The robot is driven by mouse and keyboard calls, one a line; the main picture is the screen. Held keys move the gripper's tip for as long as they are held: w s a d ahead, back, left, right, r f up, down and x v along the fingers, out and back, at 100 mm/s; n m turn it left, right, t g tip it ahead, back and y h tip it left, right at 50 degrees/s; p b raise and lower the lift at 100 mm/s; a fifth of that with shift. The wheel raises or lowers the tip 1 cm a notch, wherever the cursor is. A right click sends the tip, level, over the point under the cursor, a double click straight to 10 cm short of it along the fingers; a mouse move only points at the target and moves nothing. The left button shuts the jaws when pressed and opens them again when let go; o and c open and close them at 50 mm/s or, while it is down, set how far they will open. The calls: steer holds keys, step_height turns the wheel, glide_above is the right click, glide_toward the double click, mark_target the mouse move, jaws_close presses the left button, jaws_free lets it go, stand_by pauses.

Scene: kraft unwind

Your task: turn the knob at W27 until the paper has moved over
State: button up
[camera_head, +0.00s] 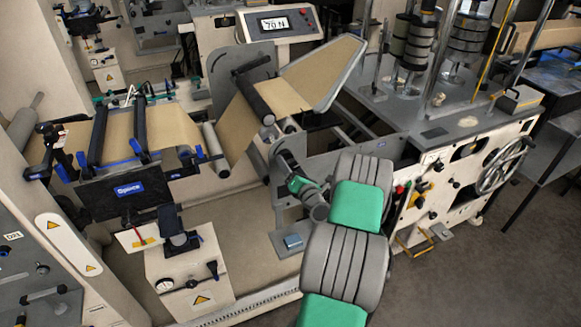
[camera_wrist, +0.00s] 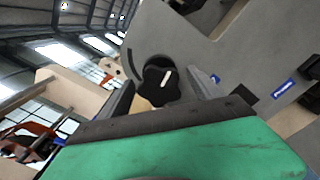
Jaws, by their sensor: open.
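A black lobed knob (camera_wrist: 158,84) with a white pointer mark stands on a grey plate in the wrist view. The mark is near upright, leaning a little right. My gripper (camera_wrist: 162,98) is open, with one dark finger left of the knob and one right. Gaps show at the sides; I cannot tell how deep the knob sits between the fingers. In the head view my gripper (camera_head: 284,162) is at the machine's side plate, and the knob is hidden. The brown kraft paper (camera_head: 238,127) runs over rollers and up a slanted panel. No W27 label is readable.
A display (camera_head: 274,24) reading about 70 N stands at the back. A cream control box (camera_head: 188,272) is at the front left. A machine with a handwheel (camera_head: 502,164) is at right. Blue labels (camera_wrist: 285,87) are on the grey plate. Open floor lies at lower right.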

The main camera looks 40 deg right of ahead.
steer(key=v, duration=0.7)
stand_by(0.3)
